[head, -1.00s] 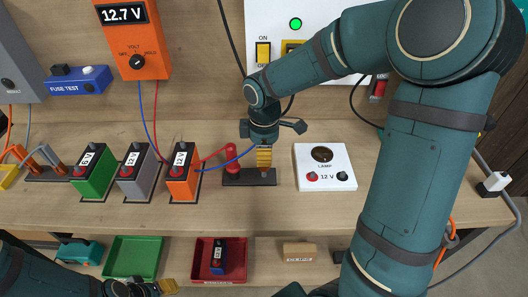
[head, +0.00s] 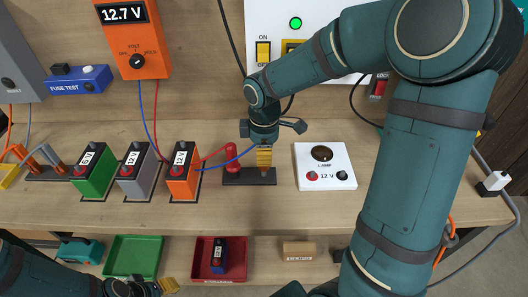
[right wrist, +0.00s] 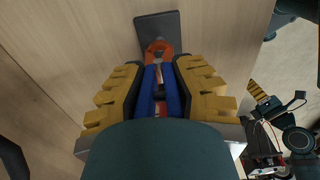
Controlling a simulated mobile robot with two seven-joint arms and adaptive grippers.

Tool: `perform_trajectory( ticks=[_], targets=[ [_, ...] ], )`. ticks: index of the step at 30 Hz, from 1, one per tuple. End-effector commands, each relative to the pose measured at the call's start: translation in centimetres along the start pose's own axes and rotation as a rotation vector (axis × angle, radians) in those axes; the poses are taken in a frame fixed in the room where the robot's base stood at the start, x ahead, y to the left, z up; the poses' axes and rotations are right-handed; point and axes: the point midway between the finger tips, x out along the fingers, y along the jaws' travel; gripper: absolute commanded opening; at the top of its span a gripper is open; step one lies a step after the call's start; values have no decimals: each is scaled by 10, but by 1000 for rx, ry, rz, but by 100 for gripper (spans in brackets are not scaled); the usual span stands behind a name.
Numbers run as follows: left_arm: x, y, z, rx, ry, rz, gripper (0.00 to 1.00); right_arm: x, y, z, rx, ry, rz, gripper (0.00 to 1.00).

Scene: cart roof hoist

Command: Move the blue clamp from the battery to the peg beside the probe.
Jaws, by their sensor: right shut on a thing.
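My right gripper (head: 264,160) is over the right end of a dark holder (head: 236,179) on the bench, its yellow fingers pointing down. In the right wrist view it is shut on the blue clamp (right wrist: 173,92), which lies between the finger pads. The red probe (head: 232,158) stands upright on the holder's left part, just left of the fingers. The fingers hide the peg, so I cannot tell whether the clamp touches it. The orange 12 V battery (head: 183,180) stands to the left. My left gripper (head: 157,288) is low at the left, its jaw state unclear.
A grey battery (head: 136,176) and a green 6 V battery (head: 93,172) stand further left. A white lamp box (head: 324,174) is right of the holder. The orange meter (head: 134,35) reads 12.7 V. Green (head: 130,240) and red (head: 200,276) trays lie below.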

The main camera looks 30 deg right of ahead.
Motion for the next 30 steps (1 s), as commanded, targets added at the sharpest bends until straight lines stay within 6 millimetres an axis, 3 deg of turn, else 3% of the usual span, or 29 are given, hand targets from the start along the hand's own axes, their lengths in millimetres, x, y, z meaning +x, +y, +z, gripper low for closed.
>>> perform_trajectory(
  ticks=[30],
  targets=[
    [14, -5, 1, 0, 0, 0, 47, 24, 0, 0, 0, -1, -1, 0]
  ],
)
